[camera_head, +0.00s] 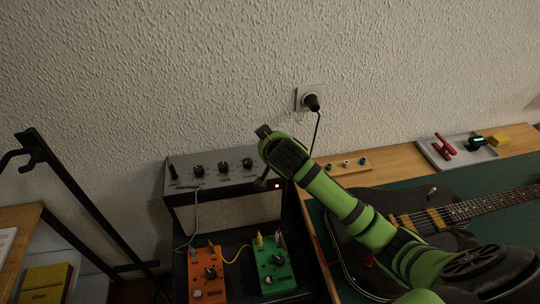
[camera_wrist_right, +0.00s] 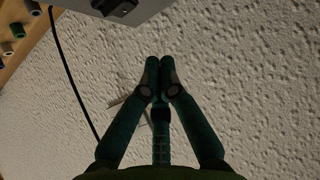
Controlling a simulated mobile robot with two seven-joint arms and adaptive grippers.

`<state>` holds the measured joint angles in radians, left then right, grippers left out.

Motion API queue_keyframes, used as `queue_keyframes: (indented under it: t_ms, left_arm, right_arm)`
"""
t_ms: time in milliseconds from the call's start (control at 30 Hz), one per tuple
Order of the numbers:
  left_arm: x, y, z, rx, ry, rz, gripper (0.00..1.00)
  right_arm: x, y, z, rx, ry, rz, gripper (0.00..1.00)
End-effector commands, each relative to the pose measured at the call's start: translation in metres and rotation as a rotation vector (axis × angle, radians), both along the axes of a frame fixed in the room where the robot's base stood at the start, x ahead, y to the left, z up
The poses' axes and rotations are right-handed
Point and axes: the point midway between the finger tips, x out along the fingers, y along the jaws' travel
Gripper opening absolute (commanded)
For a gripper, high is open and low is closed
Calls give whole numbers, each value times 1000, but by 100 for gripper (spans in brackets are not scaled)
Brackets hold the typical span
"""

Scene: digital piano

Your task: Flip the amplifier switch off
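The grey amplifier (camera_head: 214,181) stands against the wall in the head view, with a row of black knobs and a small orange light lit at its right end. In the right wrist view the amplifier's grey casing (camera_wrist_right: 150,6) shows at the top edge, with a black switch (camera_wrist_right: 117,6) partly cut off. My right gripper (camera_wrist_right: 160,63) is shut and empty there, its fingertips together below the switch and apart from it. My left gripper is not in view.
An orange pedal (camera_head: 207,273) and a green pedal (camera_head: 273,270) with cables stand in front of the amplifier. A black guitar (camera_head: 365,217) lies on a green mat under my right arm. A wall plug (camera_head: 312,102) has a hanging cord. A grey tray (camera_head: 460,150) is at the right.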

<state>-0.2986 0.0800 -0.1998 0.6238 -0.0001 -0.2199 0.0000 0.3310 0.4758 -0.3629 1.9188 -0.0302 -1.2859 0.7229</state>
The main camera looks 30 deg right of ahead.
Motion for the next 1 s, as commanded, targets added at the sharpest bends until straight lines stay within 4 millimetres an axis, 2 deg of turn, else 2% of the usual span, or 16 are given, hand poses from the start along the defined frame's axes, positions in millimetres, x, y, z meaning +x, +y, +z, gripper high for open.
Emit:
queue_keyframes:
  t_ms: [33,133,300,733,867,1000]
  left_arm:
    - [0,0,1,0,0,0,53]
    - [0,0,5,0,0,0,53]
    - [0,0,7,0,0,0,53]
    - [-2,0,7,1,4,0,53]
    - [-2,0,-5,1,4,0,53]
    - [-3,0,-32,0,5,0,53]
  right_arm:
    - [6,-2,-5,0,3,-2,0]
    - [-4,1,-22,0,6,1,0]
    - [-9,2,-36,0,2,1,0]
    - [-11,3,-41,1,0,1,0]
    - [-13,5,-51,-5,-31,3,0]
    - [-19,7,-65,-27,-128,2,0]
